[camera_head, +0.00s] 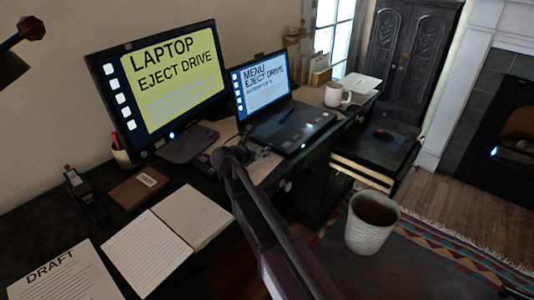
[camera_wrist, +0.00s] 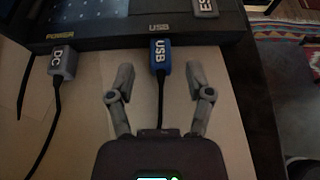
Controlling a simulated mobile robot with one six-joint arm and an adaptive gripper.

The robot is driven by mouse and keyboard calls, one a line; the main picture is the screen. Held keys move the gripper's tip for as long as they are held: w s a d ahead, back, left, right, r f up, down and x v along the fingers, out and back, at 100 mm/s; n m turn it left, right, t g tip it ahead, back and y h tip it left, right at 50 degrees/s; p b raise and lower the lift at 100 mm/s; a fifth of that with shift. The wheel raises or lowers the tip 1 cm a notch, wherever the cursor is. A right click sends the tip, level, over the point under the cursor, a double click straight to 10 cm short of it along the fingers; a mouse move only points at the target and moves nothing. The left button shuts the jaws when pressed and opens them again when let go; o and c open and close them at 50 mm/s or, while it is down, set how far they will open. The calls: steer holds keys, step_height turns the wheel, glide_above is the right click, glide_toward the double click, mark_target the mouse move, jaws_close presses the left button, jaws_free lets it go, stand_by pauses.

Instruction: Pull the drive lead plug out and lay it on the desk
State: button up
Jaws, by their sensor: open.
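In the wrist view, a blue plug marked USB (camera_wrist: 161,57) sits at the laptop's (camera_wrist: 110,30) edge below the printed USB label. A dark lead runs from it back toward my gripper. My gripper (camera_wrist: 160,72) is open, with one finger on each side of the plug and lead and a gap on both sides. In the head view, my gripper (camera_head: 233,157) is at the left side of the open laptop (camera_head: 285,125) and hides the plug. The dark desk (camera_head: 50,215) carries papers.
A grey DC plug (camera_wrist: 62,62) sits left of the USB plug, its cable running down. A dark tab (camera_wrist: 204,8) lies on the laptop. A monitor (camera_head: 160,85) reads LAPTOP EJECT DRIVE; the laptop screen reads MENU EJECT DRIVE.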

mark_target(264, 150)
steer(key=shift+b+x, duration=0.45)
steer(key=shift+x, duration=1.2)
jaws_close()
steer(key=shift+s+a, duration=0.15)
steer(key=shift+s, duration=0.05)
steer(key=shift+s+a, duration=0.4)
steer(key=shift+s, duration=0.15)
steer(key=shift+s+a, duration=0.2)
steer(key=shift+s, duration=0.1)
steer(key=shift+s+a, duration=0.4)
steer(key=shift+s, duration=0.15)
steer(key=shift+s+a, duration=0.2)
steer(key=shift+s, duration=0.1)
